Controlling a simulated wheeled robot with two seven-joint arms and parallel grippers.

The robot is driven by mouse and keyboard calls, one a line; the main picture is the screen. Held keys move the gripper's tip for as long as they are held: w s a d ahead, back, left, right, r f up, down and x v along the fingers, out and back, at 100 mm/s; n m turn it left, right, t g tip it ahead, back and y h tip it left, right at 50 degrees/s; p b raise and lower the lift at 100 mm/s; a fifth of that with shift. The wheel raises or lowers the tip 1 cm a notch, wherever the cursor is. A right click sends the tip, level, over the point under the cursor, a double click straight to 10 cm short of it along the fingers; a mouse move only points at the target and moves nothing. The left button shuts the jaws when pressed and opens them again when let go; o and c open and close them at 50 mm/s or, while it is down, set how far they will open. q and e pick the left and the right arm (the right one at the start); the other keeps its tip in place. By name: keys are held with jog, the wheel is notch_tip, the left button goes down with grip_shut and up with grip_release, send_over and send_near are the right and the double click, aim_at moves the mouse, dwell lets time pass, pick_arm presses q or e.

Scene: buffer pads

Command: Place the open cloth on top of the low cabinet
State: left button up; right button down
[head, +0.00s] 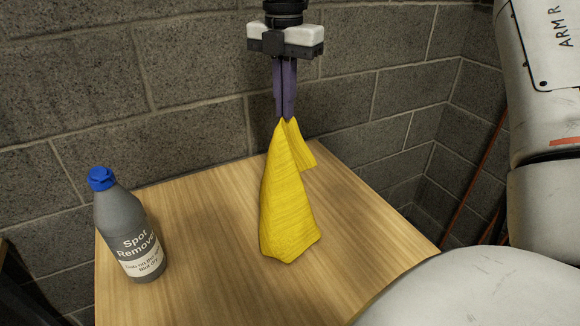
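A yellow cloth (285,205) hangs in folds from my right gripper (285,112) in the head view. The gripper's purple fingers are closed on the cloth's top and point down. The cloth hangs over a light wooden top (205,235), which looks like the top of the low cabinet; its front and sides are not visible. I cannot tell whether the cloth's lower edge touches the wood. My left gripper is not in view.
A grey Spot Remover bottle (128,235) with a blue cap stands upright on the left part of the wooden top. A grey block wall (190,95) rises close behind. Bare wood lies between bottle and cloth and to the cloth's right.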

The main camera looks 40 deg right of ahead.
jog(key=w+d+n, duration=0.3)
jog(key=w+d, duration=0.1)
jog(key=shift+n, duration=0.3)
jog(key=s+a+f, duration=0.6)
jog(key=s+f, duration=0.1)
jog(key=f, duration=0.1)
jog(key=s+a+f, duration=0.7)
jog(key=f, duration=0.1)
jog(key=s+a+f, duration=0.6)
jog(key=s+f, duration=0.1)
jog(key=s, duration=0.1)
jog(key=shift+a+f, duration=0.15)
jog(key=shift+f, duration=0.25)
jog(key=c, duration=1.6)
grip_release()
jog(key=shift+o, duration=0.2)
